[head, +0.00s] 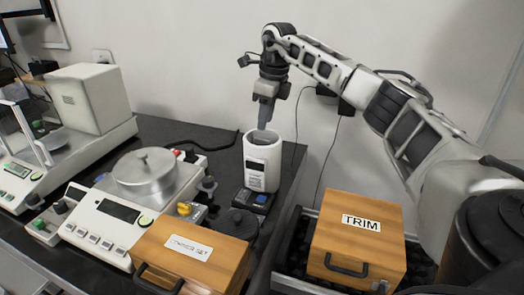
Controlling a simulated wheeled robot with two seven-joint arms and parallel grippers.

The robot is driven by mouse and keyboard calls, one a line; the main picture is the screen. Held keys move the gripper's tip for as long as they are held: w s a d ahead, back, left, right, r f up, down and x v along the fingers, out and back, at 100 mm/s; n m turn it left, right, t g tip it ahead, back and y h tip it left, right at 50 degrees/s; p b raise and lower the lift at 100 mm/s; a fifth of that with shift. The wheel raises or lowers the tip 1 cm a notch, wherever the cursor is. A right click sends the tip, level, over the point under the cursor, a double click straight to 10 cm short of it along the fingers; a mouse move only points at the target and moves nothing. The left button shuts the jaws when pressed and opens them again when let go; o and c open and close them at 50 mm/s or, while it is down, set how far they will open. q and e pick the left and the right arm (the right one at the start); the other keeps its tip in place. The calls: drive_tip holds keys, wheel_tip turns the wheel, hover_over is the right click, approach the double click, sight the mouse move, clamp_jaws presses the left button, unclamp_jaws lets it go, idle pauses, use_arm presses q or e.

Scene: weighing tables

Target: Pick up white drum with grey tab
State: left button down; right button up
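A white drum (262,168) with an open top and a label on its front stands upright toward the back right of the dark table. I cannot make out a grey tab on it for certain. My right gripper (263,122) points straight down over the drum, with its fingertips at about the height of the rim. The fingers show as one narrow shape, so I cannot tell whether they are apart, or whether they touch the drum. My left gripper is not in view.
A balance with a round metal lid (147,170) stands left of the drum, and another balance (82,105) farther left. A small dark device (254,200) sits before the drum. Wooden boxes stand in front, one (190,250) on the table, one marked TRIM (358,238) at right.

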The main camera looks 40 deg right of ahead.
drive_tip(key=f, duration=0.4)
drive_tip(key=f+p, duration=0.1)
drive_tip(key=f, duration=0.1)
drive_tip(key=shift+w+a+f, duration=0.2)
drive_tip(key=shift+w, duration=0.05)
clamp_jaws()
